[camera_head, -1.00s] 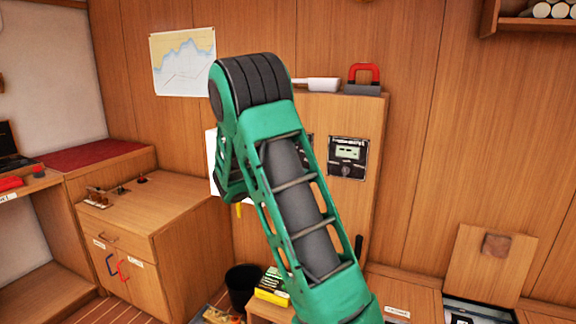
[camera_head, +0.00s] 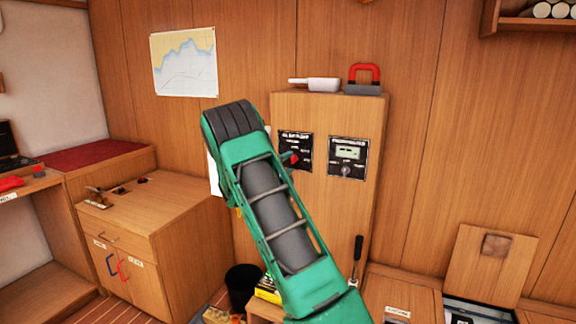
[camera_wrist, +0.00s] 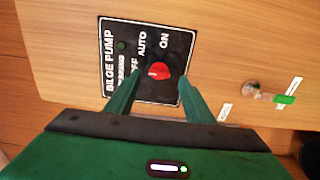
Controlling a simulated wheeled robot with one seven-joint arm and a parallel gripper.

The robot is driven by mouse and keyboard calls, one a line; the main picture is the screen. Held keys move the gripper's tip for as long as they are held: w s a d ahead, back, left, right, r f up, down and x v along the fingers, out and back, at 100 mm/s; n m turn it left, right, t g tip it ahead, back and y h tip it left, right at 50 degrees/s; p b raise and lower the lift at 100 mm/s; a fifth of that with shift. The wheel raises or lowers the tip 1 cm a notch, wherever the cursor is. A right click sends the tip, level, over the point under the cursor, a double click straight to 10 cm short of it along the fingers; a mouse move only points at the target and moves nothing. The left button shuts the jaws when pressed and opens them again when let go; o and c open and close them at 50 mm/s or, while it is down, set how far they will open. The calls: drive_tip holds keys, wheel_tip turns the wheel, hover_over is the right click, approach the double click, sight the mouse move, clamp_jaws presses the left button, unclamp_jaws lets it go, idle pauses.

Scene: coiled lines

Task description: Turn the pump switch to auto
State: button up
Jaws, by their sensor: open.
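The bilge pump panel (camera_wrist: 116,60) is a black plate with white lettering on a wooden cabinet face; it also shows in the head view (camera_head: 297,142), partly behind my arm. Its red switch knob (camera_wrist: 159,71) sits near the OFF, AUTO and ON labels, which appear turned sideways in the wrist view. I cannot tell which label the knob points to. The knob also shows in the head view (camera_head: 290,158). My gripper (camera_wrist: 160,77) is open, one green finger on each side of the knob in the picture. Contact cannot be told. My arm hides the gripper in the head view.
A second panel with a display (camera_head: 347,157) is right of the pump panel. A red-handled block (camera_head: 364,79) and a white object (camera_head: 315,84) lie on the cabinet top. A black-handled lever (camera_head: 357,258) stands below. The wrist view shows a green tag (camera_wrist: 285,99).

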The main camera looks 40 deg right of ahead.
sight(294, 159)
drive_tip(key=shift+x, duration=1.25)
drive_tip(key=shift+c, duration=0.5)
drive_tip(key=c, duration=0.9)
drive_tip(key=shift+c, duration=0.2)
